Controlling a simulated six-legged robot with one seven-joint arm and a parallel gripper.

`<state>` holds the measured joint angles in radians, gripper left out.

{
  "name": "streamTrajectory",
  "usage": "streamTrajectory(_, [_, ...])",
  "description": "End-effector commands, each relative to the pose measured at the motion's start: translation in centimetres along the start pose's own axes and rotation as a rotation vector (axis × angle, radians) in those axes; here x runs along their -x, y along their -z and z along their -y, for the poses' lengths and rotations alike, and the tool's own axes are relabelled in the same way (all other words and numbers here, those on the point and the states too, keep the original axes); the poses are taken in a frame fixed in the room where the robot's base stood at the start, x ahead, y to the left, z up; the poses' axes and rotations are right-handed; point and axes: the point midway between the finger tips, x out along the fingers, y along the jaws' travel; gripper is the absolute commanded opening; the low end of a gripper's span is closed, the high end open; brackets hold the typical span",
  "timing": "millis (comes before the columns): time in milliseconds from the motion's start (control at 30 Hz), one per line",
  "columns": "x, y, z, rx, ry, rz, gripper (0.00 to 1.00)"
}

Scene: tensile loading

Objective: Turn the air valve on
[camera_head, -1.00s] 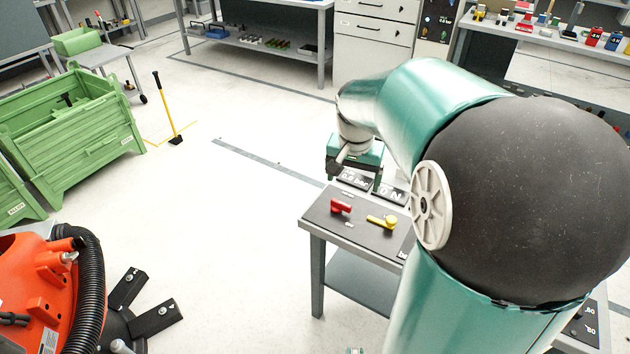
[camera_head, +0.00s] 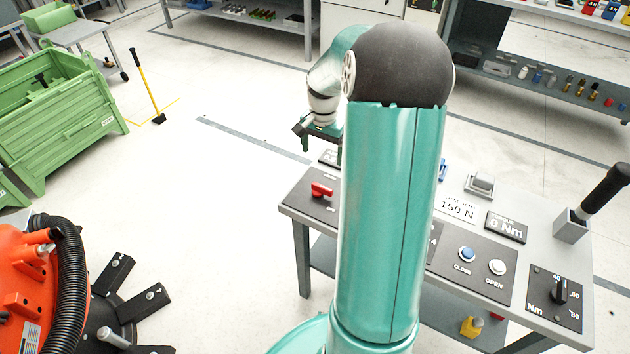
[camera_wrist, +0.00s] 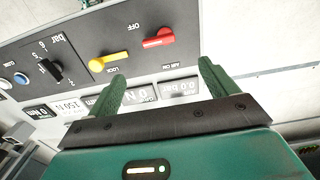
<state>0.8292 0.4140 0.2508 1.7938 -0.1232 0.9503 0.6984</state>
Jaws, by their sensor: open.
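The red valve handle (camera_head: 321,190) sits on a dark panel at the left end of the table. In the wrist view the red handle (camera_wrist: 158,38) is at upper middle, near labels "OFF" and "AIR ON". A yellow handle (camera_wrist: 108,61) marked "LOCK" is beside it; my arm hides it in the head view. My gripper (camera_wrist: 162,78) is open and empty, its two green fingers apart. The red handle lies beyond the fingertips, not between them. In the head view my gripper (camera_head: 322,140) is past the table's far left edge, partly hidden by my arm.
The table (camera_head: 550,225) also carries displays, a blue button (camera_head: 467,254), a white button (camera_head: 498,267), a black knob (camera_head: 558,290) and a black upright handle (camera_head: 606,190). An orange machine (camera_head: 30,280) stands at lower left, green crates (camera_head: 65,110) at left. Floor between is clear.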

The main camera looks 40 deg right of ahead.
Motion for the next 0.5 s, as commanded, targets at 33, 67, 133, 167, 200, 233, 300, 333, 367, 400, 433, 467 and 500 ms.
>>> streamTrajectory(33, [-0.2,0.0,-0.1,-0.002,0.0,0.0,0.85])
streamTrajectory(67, [-0.4,0.0,-0.2,-0.004,0.0,0.0,0.85])
streamTrajectory(133, [-1.1,0.0,-0.4,-0.006,-0.001,0.001,0.85])
streamTrajectory(167, [-1.5,-0.1,-0.4,-0.006,-0.001,0.002,0.85])
streamTrajectory(200, [-2.1,-0.1,-0.5,-0.007,-0.001,0.003,0.85])
streamTrajectory(233, [-2.7,-0.1,-0.5,-0.008,0.0,0.003,0.85])
streamTrajectory(300, [-4.0,-0.1,-0.5,-0.008,-0.001,0.002,0.85])
streamTrajectory(333, [-4.6,-0.1,-0.5,-0.008,-0.001,0.004,0.85])
streamTrajectory(367, [-5.2,-0.1,-0.5,-0.008,-0.001,0.004,0.85])
streamTrajectory(400, [-6.0,-0.1,-0.5,-0.007,0.0,0.004,0.85])
streamTrajectory(433, [-6.6,-0.1,-0.5,-0.007,-0.001,0.004,0.85])
streamTrajectory(467, [-7.2,-0.1,-0.5,-0.007,-0.001,0.003,0.85])
streamTrajectory(500, [-8.0,-0.1,-0.4,-0.007,-0.001,0.004,0.85])
